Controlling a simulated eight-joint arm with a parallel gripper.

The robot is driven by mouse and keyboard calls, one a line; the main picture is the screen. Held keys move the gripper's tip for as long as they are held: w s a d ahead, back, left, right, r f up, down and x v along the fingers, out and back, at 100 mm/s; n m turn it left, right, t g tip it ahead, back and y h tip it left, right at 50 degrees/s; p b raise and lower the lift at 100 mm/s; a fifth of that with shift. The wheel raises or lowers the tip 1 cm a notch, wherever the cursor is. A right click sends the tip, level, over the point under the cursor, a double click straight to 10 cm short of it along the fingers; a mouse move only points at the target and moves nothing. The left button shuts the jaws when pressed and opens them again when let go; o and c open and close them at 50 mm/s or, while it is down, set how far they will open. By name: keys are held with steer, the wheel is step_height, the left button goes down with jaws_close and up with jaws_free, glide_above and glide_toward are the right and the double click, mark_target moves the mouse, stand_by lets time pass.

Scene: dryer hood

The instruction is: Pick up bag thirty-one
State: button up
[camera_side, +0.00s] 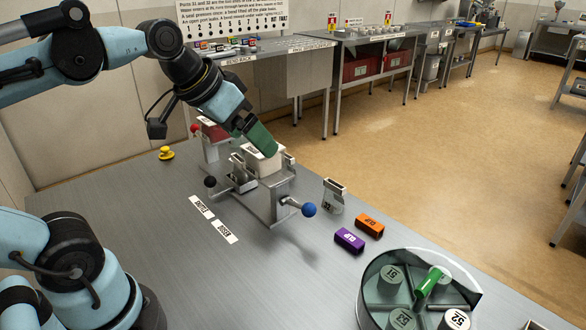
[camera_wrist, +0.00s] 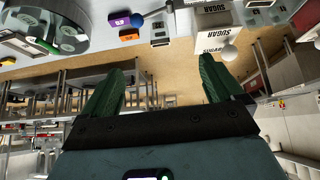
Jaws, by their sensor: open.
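In the side view a small grey clip-topped bag (camera_side: 333,197) stands upright on the table, right of the metal stand; its dark number looks like 32 but is hard to read. A similar clip-topped piece (camera_side: 242,180) sits at the stand's left side, its number unreadable. I cannot tell which is bag thirty-one. My gripper (camera_side: 270,146) is over the stand, its green fingers in front of or touching the white box (camera_side: 264,167). In the wrist view my gripper (camera_wrist: 160,78) is open with nothing between the fingers; one bag (camera_wrist: 160,31) shows beyond them.
A round clear-walled hood (camera_side: 372,290) with numbered cylinders and a green handle (camera_side: 430,281) is at front right. The front middle table is clear.

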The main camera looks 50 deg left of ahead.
steer(key=a+t, duration=0.7)
steer(key=a, duration=1.5)
glide_toward(237, 158)
steer(key=shift+w+a+r+m+g+h, duration=0.1)
steer(key=shift+r+m+g+h, duration=0.1)
steer(key=shift+r, duration=0.2)
steer(key=shift+w+a+r+m+g+h, duration=0.1)
steer(key=shift+r+m, duration=0.1)
steer(key=shift+r, duration=0.25)
steer(key=shift+f, duration=0.65)
steer(key=shift+w+d+f, duration=0.1)
steer(key=shift+w+f, duration=0.05)
steer(key=shift+w, duration=0.05)
steer(key=x, duration=1.1)
steer(key=shift+w+f, duration=0.1)
steer(key=shift+w, duration=0.2)
